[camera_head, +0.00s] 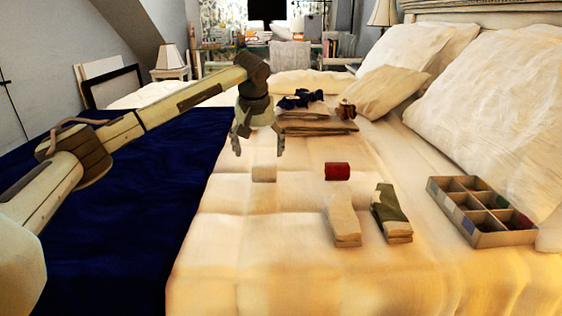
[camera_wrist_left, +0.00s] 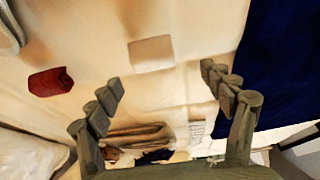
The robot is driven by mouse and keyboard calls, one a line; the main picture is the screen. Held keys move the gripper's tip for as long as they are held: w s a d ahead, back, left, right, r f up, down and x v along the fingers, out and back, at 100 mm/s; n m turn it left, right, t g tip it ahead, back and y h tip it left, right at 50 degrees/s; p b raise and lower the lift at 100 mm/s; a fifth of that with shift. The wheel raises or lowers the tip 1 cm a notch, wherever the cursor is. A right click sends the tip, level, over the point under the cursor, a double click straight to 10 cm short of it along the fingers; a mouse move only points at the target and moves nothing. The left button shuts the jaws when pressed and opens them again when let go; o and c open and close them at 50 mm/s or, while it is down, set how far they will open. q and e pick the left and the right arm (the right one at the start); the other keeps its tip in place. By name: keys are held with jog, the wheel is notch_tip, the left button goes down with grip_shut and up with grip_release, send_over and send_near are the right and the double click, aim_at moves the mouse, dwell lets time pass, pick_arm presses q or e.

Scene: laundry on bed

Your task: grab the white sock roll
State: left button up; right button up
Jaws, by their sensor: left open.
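The white sock roll (camera_head: 264,173) lies on the bed's pale cover, left of a red sock roll (camera_head: 337,171). My left gripper (camera_head: 258,148) is open and empty above the bed, with its fingers pointing down over the white roll. In the left wrist view the white sock roll (camera_wrist_left: 151,54) lies beyond the gap between the open fingertips (camera_wrist_left: 160,75), apart from them. The red roll (camera_wrist_left: 50,82) is to its left there. My right gripper is not in view.
A divided box (camera_head: 484,236) stands at the right. Folded beige (camera_head: 342,219) and camouflage (camera_head: 390,213) clothes lie in front. Folded brown clothes (camera_head: 317,125) lie behind the gripper. A dark blue blanket (camera_head: 120,220) covers the left side. Pillows (camera_head: 495,95) fill the back right.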

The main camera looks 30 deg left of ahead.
aim_at(264, 166)
pick_arm(q)
jog(key=shift+w, duration=0.4)
jog(key=shift+w+f, duration=0.2)
jog(key=shift+f, duration=0.15)
jog(key=shift+s+x, duration=0.25)
jog(key=shift+x, duration=0.8)
jog(key=x, duration=0.3)
jog(key=d+x, duration=0.1)
jog(key=shift+a+f, duration=0.1)
jog(key=shift+f, duration=0.45)
jog(key=c, duration=1)
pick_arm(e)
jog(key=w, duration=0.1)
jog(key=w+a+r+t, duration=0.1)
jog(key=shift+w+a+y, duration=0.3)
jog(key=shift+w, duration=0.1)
